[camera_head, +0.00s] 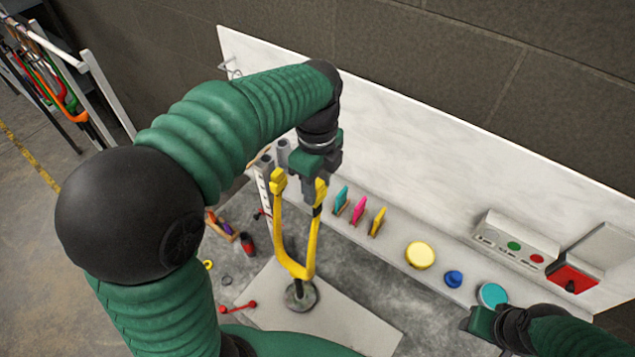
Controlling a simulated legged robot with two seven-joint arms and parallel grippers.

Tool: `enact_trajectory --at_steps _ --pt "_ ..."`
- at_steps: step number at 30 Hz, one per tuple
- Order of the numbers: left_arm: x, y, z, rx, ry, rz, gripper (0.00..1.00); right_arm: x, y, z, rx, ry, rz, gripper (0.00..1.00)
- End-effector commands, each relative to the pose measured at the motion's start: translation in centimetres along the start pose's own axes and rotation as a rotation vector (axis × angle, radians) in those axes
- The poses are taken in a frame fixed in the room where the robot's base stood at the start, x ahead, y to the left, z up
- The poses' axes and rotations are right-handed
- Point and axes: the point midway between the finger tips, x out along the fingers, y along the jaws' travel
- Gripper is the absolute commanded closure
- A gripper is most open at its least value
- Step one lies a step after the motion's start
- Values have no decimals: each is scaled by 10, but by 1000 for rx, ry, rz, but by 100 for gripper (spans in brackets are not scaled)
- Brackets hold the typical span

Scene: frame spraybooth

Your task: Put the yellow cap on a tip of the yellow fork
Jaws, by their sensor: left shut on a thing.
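The yellow fork (285,250) stands upright on a round dark base (300,295), its two prongs pointing up. A blocky yellow piece (278,182) sits at its left tip; I cannot tell whether it is a separate cap. My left gripper (318,186) points down at the right tip, shut on a small yellow piece that looks like the yellow cap (321,187). The fingers partly hide it, so I cannot tell whether it is seated on the tip. My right gripper (478,323) is at the lower right, clear of the fork; its jaws are not clear.
A ledge holds teal (341,199), pink (359,209) and yellow (377,222) upright pieces, then yellow (420,255), blue (453,279) and teal (492,295) round items. A button box (515,243) is at right. A white panel (430,140) rises behind.

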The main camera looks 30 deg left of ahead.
Motion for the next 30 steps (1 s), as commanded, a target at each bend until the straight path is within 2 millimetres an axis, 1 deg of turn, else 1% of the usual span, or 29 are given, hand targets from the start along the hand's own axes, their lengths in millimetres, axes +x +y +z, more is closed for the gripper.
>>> enact_trajectory --at_steps 8,30 --pt "1 0 0 0 0 0 99 1 0 0 0 0 0 56" --pt "16 0 0 0 0 1 99 11 0 3 0 0 0 56"
